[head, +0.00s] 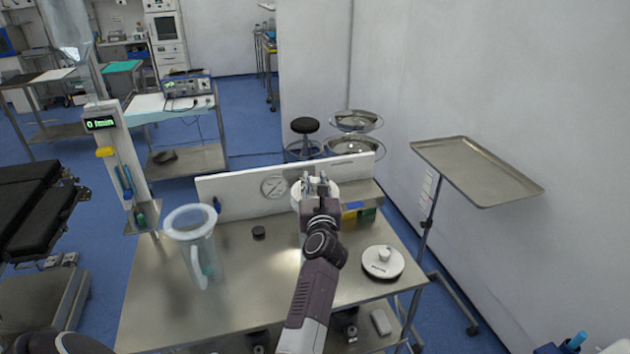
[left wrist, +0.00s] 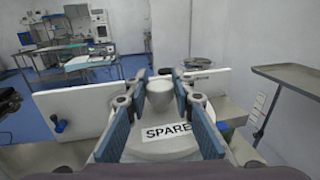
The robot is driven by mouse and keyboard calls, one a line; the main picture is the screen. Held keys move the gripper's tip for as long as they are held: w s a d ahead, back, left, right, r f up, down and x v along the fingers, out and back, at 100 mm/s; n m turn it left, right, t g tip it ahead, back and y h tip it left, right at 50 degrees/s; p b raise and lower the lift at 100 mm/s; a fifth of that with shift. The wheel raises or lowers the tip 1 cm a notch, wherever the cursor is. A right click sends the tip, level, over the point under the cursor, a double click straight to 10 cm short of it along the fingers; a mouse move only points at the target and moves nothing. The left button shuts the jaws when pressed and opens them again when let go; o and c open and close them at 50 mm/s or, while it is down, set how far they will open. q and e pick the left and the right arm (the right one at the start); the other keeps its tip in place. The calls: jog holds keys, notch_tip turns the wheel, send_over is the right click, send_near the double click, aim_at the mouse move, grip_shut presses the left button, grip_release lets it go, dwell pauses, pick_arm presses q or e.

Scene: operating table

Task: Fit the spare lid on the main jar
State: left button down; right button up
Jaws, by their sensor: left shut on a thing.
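My left gripper (head: 318,180) is shut on the knob of the white spare lid (left wrist: 168,138), whose label reads SPARE. The fingers (left wrist: 159,92) lie on either side of the knob. In the head view the lid (head: 297,192) is mostly hidden behind the gripper, in front of the white back panel. I cannot tell how high it is above the table. A translucent jar with a handle (head: 200,254) stands upright at the left of the table, apart from the gripper. Its wide rim is at the top and no knobbed lid shows on it. My right gripper is not in view.
A second white knobbed lid (head: 383,264) lies at the right of the steel table (head: 255,293). A small dark cap (head: 259,232) lies near the middle. The white back panel (head: 240,192) bounds the rear. A tray stand (head: 470,165) stands to the right. Much of the table's front is clear.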

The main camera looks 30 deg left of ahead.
aim_at(315, 180)
pick_arm(q)
jog(key=shift+f+b, duration=0.7)
jog(key=shift+f, duration=0.2)
jog(key=c, duration=1.6)
grip_release()
jog(key=shift+r, duration=0.1)
notch_tip(315, 180, up, 10)
